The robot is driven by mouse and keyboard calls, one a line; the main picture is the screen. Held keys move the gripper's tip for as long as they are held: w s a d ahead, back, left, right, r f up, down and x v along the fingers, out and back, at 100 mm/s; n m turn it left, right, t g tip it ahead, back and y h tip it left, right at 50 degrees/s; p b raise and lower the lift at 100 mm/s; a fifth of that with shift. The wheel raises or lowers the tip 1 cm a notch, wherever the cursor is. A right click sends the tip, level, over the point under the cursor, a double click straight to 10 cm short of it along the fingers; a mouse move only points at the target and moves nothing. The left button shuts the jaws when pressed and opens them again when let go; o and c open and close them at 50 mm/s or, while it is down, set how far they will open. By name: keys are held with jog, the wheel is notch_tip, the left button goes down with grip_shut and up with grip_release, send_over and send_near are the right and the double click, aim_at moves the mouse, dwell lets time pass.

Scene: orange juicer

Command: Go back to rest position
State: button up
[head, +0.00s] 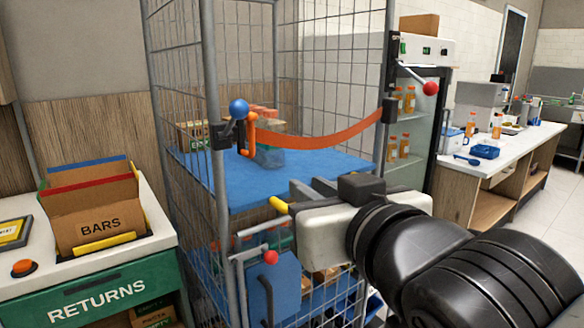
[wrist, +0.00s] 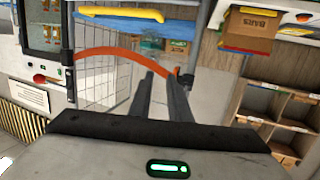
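My gripper (head: 312,189) is in front of the wire cage trolley (head: 212,90), over the front edge of its blue shelf in the head view. In the wrist view my gripper (wrist: 160,78) shows two dark fingers with a narrow gap between them and nothing held. An orange strap (head: 330,139) spans the cage front above the shelf. It also shows in the wrist view (wrist: 112,51), behind the fingers. My black forearm hides part of the cage's lower right.
Clear containers with orange tops (head: 268,150) stand on the blue shelf (head: 225,185). A returns counter with a BARS box (head: 100,220) is at left. A glass-door fridge (head: 415,130) and white counter (head: 505,147) are at right. Open floor shows at far right.

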jog(key=s+d+f+m+g+h, duration=0.2)
jog(key=s+d+f+g+h, duration=0.25)
jog(key=f, duration=0.45)
jog(key=s+d+f+m+g+h, duration=0.1)
jog(key=s+d+f+m+g, duration=0.15)
jog(key=d+f+g, duration=0.55)
notch_tip(320, 180, up, 22)
jog(key=a+t+p, duration=0.1)
jog(key=t+p, duration=0.1)
jog(key=p, duration=2.1)
jog(key=shift+s+n+t, duration=0.25)
jog(key=shift+n+t, duration=0.1)
jog(key=shift+a+f, duration=0.1)
jog(key=shift+c, duration=0.3)
